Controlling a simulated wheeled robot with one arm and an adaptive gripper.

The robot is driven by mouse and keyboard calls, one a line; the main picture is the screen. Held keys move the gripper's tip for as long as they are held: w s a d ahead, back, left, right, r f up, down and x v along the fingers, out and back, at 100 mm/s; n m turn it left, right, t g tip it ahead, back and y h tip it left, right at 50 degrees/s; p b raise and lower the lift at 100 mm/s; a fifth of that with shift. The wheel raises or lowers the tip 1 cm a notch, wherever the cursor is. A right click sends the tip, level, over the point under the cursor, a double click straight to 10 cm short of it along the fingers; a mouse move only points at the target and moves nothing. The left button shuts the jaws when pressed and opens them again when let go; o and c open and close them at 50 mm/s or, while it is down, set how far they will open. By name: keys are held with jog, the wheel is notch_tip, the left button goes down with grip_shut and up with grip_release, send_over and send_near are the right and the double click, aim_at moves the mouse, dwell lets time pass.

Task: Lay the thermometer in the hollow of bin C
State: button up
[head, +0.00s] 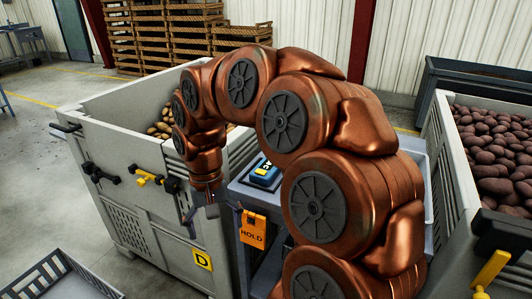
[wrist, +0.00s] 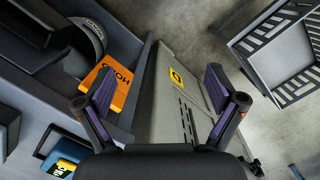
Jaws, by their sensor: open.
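My gripper (head: 208,208) hangs in front of the grey bin marked D (head: 190,232), beside the orange HOLD tag. In the wrist view my gripper (wrist: 158,80) is open with nothing between its fingers. No label C shows in either view. A blue and yellow device (head: 265,173) lies on the grey stand between the bins; it also shows in the wrist view at the lower left (wrist: 64,167). I cannot tell whether it is the thermometer. No other thermometer can be made out.
Bin D holds yellowish potatoes (head: 160,130). A bin at the right (head: 440,150) holds reddish potatoes (head: 495,150); its label is not visible. The orange HOLD tag (head: 253,230) hangs at the stand's edge. A slatted grey crate (head: 55,275) lies on the floor, lower left.

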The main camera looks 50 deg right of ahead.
jog(key=w+d+r+m+t+p, duration=0.1)
jog(key=w+d+r+m+p, duration=0.1)
jog(key=w+d+r+p, duration=0.3)
jog(key=w+d+r+m, duration=0.1)
jog(key=d+r+m, duration=0.15)
jog(key=d, duration=0.55)
notch_tip(320, 180, up, 2)
jog(key=m+p, duration=0.3)
jog(key=m, duration=0.1)
send_over(267, 166)
jog(key=shift+s+a+r+h, duration=0.1)
jog(key=shift+s+a+h, duration=0.1)
jog(key=shift+s+h, duration=0.1)
jog(key=shift+d+m, duration=0.25)
jog(key=shift+d, duration=0.05)
jog(key=shift+d+f, duration=0.1)
jog(key=shift+f, duration=0.35)
jog(key=shift+w+a+f+p, duration=0.2)
jog(key=shift+f+p, duration=0.2)
jog(key=shift+f, duration=1.35)
jog(key=shift+w+a+f+p, duration=0.15)
jog(key=shift+f+p, duration=0.2)
jog(key=shift+f, duration=1.4)
jog(key=c, duration=1.5)
jog(key=shift+o, duration=0.2)
jog(key=shift+r, duration=0.1)
